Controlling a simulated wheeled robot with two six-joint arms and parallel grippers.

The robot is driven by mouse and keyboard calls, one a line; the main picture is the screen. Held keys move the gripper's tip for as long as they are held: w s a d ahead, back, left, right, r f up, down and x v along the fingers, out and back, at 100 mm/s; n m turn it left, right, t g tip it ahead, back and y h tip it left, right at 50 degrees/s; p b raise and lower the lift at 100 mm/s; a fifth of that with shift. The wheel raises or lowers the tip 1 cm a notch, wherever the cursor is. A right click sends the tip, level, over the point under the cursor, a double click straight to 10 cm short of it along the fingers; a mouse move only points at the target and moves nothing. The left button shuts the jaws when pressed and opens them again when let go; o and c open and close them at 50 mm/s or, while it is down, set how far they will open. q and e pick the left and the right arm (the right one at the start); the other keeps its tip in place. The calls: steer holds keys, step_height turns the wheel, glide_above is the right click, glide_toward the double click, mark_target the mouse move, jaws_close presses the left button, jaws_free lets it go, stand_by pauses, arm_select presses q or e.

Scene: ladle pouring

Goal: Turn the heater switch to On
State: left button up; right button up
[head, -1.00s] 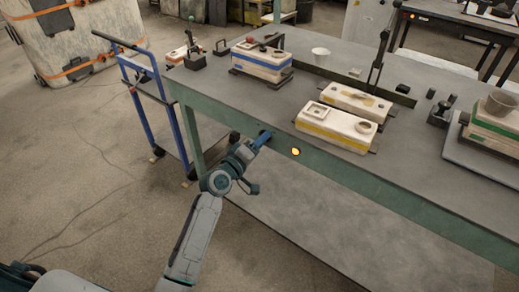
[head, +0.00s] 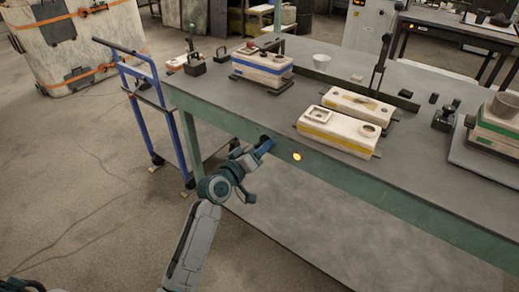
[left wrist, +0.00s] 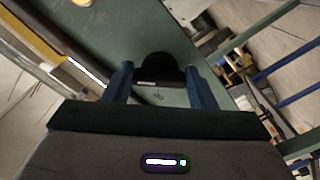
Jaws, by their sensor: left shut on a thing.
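A black heater switch knob (left wrist: 160,70) sits on the green front rail of the table, with a white mark along its near edge. In the head view my left gripper (head: 265,146) is at the rail, and the knob is mostly hidden by the fingers. A round yellow light (head: 297,157) is on the rail to the right of the gripper. The switch's On or Off setting cannot be read. My right gripper is not in view.
The grey table top (head: 220,101) carries wooden mould boxes (head: 338,133), a pale cup (head: 321,62) and an upright black lever (head: 380,62). A blue trolley (head: 168,105) stands close to the table's left end. The floor before the table is open.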

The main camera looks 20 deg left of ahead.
arm_select(q)
steer(key=o, duration=1)
steer(key=v, duration=1)
steer(key=shift+s+a, duration=0.15)
steer(key=shift+s, duration=0.25)
